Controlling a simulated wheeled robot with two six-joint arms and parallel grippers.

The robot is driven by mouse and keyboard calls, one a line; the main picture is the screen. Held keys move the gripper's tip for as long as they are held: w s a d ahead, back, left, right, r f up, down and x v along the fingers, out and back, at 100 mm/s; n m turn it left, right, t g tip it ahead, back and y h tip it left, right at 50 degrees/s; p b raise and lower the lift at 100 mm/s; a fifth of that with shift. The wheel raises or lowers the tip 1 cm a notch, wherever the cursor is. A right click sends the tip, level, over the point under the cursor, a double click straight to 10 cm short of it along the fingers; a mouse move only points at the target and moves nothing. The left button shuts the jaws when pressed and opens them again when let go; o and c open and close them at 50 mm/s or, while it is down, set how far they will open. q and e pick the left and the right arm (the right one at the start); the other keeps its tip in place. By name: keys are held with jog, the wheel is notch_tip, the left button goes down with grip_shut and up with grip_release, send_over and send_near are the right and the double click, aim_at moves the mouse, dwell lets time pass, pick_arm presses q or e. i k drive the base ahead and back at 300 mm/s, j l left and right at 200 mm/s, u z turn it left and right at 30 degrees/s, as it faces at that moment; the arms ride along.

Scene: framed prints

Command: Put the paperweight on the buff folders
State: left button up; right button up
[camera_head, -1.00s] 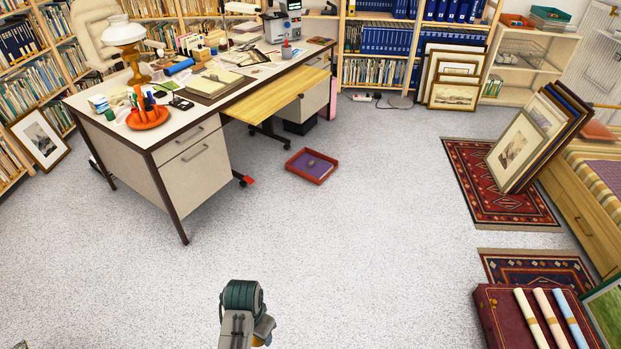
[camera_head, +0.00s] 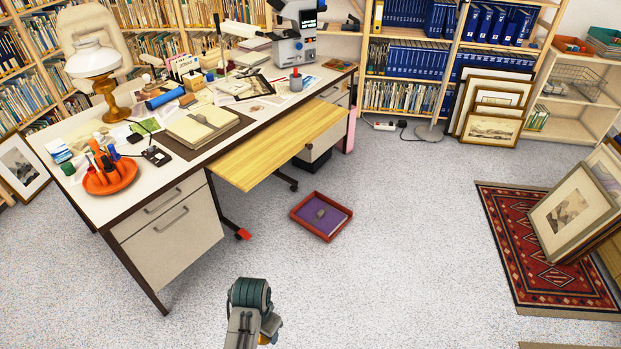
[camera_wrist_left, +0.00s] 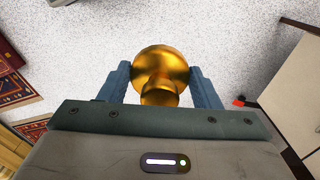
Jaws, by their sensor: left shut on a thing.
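My left gripper (camera_wrist_left: 161,88) is shut on a shiny brass, knob-shaped paperweight (camera_wrist_left: 160,70), with one blue-grey finger on each side of it. Pale speckled floor lies beneath it in the left wrist view. In the head view my left arm (camera_head: 250,300) is low in the picture, in front of the desk, and a little gold shows at its lower right. The buff folders (camera_head: 203,122) appear to be the pale stack on a dark mat on the desk, well beyond the gripper. My right gripper is not in view.
The white desk (camera_head: 150,206) also bears an orange pen dish (camera_head: 110,182) and an oil lamp (camera_head: 97,68). A wooden pull-out leaf (camera_head: 280,143) juts from its front. A red tray (camera_head: 321,215) lies on the floor. The floor (camera_head: 390,270) to its right is clear.

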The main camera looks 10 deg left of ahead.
aim_at(216, 114)
jog(key=i+u, duration=0.3)
jog(key=i, duration=0.5)
jog(key=i+l+u, duration=0.25)
jog(key=i, duration=0.55)
